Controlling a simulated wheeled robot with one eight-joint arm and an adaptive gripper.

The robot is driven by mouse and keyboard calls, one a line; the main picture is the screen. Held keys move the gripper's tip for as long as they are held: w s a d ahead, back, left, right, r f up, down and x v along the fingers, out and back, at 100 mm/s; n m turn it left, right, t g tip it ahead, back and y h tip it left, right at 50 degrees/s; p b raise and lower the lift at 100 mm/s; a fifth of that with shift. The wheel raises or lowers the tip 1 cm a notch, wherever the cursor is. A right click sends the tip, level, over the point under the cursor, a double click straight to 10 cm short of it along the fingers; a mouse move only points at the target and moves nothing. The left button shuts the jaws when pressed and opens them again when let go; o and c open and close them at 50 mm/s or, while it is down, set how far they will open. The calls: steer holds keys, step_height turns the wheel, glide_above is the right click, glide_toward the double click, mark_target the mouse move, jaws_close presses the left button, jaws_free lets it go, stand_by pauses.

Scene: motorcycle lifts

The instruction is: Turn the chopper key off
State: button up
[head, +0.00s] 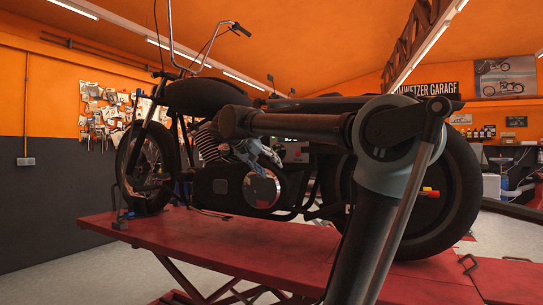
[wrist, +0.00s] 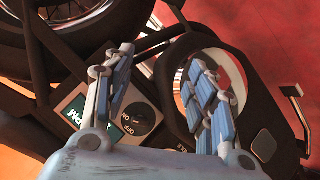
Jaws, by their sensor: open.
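The black chopper (head: 200,97) stands upright on the red lift. In the wrist view its round black key switch (wrist: 137,117) sits on a panel with OFF and ON lettering, which appears turned around in the picture. The switch is low between my fingers, nearer the left one. Which mark the key points to is too small to tell. My gripper (wrist: 160,62) is open and empty, its fingers spread over the panel area. In the head view my gripper (head: 262,155) is beside the engine, and the key switch cannot be made out there.
A green-and-white label (wrist: 88,117) is left of the switch. A round chrome cover (head: 262,188) is on the engine side below my gripper. The red lift platform (head: 130,228) lies under the bike. My arm crosses in front of the rear wheel (head: 450,200).

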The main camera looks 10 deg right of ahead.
mark_target(276, 152)
steer(key=w+a+r+t+h, duration=0.1)
steer(key=w+a+r, duration=0.25)
steer(key=r, duration=0.25)
steer(key=w+a+r+t, duration=0.2)
steer(key=a+r, duration=0.2)
steer(key=r, duration=0.1)
steer(key=shift+m, duration=0.4)
steer(key=x, duration=1.7)
steer(key=shift+s+d, duration=0.25)
steer(key=shift+d, duration=0.05)
steer(key=c, duration=1)
steer(key=shift+a, duration=0.1)
steer(key=shift+c, duration=0.2)
